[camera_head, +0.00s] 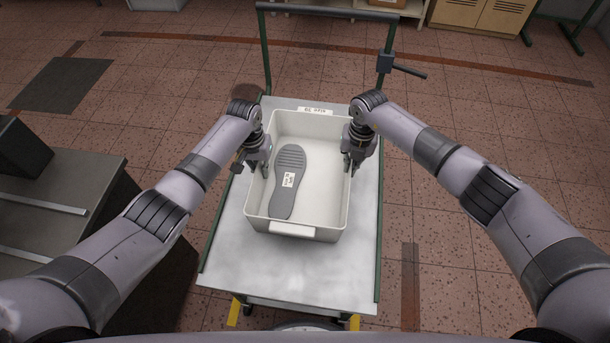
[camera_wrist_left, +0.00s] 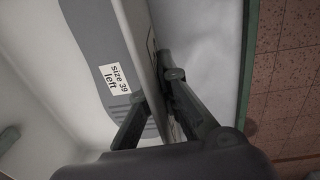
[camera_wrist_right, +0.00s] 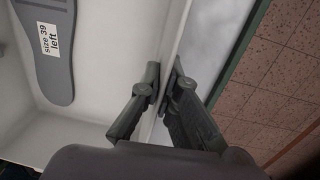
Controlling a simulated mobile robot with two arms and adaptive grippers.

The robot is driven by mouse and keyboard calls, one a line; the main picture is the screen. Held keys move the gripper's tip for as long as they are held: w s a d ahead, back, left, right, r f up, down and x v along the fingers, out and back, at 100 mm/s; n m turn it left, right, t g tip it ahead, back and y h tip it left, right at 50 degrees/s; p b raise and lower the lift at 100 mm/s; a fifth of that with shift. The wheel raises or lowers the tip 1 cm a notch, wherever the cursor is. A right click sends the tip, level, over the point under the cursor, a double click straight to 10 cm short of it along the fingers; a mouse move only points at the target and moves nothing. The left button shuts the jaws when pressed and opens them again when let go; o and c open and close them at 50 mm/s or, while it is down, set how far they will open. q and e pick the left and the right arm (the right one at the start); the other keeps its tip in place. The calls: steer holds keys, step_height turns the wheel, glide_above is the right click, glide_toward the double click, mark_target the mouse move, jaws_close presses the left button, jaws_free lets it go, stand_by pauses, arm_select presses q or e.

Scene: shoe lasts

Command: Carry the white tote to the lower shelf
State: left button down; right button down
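The white tote (camera_head: 330,190) stands on the top deck of a cart. It holds a grey sole-shaped piece (camera_head: 290,165) whose label reads "size 39 left" in the left wrist view (camera_wrist_left: 115,79). My left gripper (camera_head: 262,165) is at the tote's left wall, with one finger inside and one outside, closed on the wall. My right gripper (camera_head: 352,165) holds the right wall the same way; the wall runs between its fingers in the right wrist view (camera_wrist_right: 165,75). The tote looks level on the deck. I cannot make out the lower shelf.
The cart (camera_head: 290,280) has a pale metal deck, green side edges and a tall green handle (camera_head: 266,60) at the far end. A grey bench (camera_head: 70,200) stands close on the left. Cabinets (camera_head: 480,14) stand at the back. The tiled floor right of the cart is clear.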

mark_target(261, 164)
steer(key=shift+r, duration=0.1)
stand_by(0.5)
